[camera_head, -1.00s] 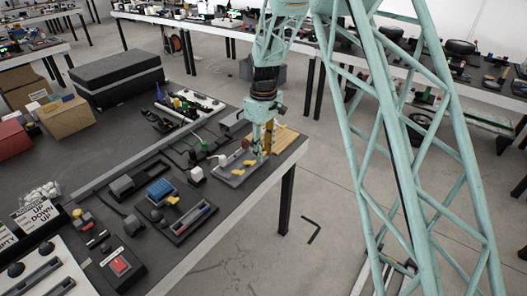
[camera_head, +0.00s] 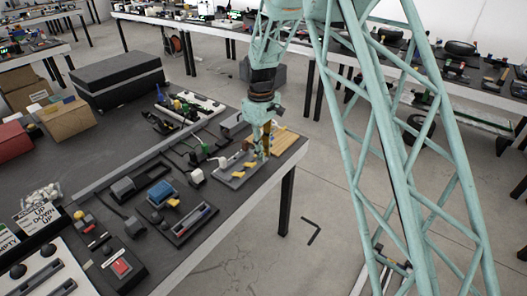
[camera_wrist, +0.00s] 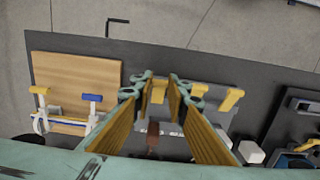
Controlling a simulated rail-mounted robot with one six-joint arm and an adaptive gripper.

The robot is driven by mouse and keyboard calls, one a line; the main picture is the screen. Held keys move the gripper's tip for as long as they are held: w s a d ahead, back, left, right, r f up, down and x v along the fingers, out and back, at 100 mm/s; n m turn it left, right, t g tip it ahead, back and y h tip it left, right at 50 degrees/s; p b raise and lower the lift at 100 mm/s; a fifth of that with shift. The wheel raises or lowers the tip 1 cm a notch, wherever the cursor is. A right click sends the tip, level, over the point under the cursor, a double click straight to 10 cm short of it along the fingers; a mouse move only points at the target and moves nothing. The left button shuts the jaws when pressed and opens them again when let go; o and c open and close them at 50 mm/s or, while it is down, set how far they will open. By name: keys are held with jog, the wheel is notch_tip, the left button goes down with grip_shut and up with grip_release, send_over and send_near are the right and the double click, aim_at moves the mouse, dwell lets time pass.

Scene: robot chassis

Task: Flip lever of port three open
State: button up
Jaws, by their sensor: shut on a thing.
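The grey port panel (camera_head: 236,180) lies near the table's right edge with small yellow levers on it. In the wrist view the panel (camera_wrist: 205,92) is partly hidden behind my fingers. One yellow lever (camera_wrist: 158,93) shows between my fingertips. Another yellow lever (camera_wrist: 230,99) stands to the right, clear of the fingers. My gripper (camera_wrist: 161,82), with ribbed yellow pads, is shut on the lever between its tips. In the head view my gripper (camera_head: 264,154) is at the panel's far right end. Port numbers are not readable.
A wooden board (camera_wrist: 75,80) with yellow-tipped and blue-tipped clamp handles stands close to the left of my fingers in the wrist view. A white block (camera_wrist: 251,152) and a dark module lie right of the panel. Bare floor is beyond the table edge.

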jog(key=shift+a+r+p, duration=0.1)
jog(key=shift+r+p, duration=0.1)
jog(key=shift+p, duration=0.35)
jog(key=h+p, duration=0.1)
jog(key=p, duration=0.1)
jog(key=g+h+p, duration=0.1)
jog(key=p, duration=0.1)
jog(key=shift+w+a+r+g+p, duration=0.3)
jog(key=shift+w+a+r+p, duration=0.05)
jog(key=shift+a+p, duration=0.05)
jog(key=g+h+p, duration=0.1)
jog(key=p, duration=0.1)
jog(key=a+h+p, duration=0.1)
jog(key=p, duration=0.1)
jog(key=shift+w+a+r+g+h, duration=0.1)
jog(key=shift+w+r+g+h, duration=0.2)
jog(key=shift+w+g, duration=0.1)
jog(key=shift+w+a+g+h+p, duration=0.4)
jog(key=shift+g+h+p, duration=0.25)
jog(key=shift+h, duration=0.25)
jog(key=shift+a, duration=0.15)
jog(key=shift+w+a+g+h+b, duration=0.25)
jog(key=shift+g+h+b, duration=0.15)
jog(key=shift+h, duration=0.2)
jog(key=shift+w+a+g+h+b, duration=0.1)
jog(key=shift+a+g+h+b, duration=0.2)
jog(key=shift+h, duration=0.3)
jog(key=o, duration=0.8)
jog(key=shift+o, duration=0.2)
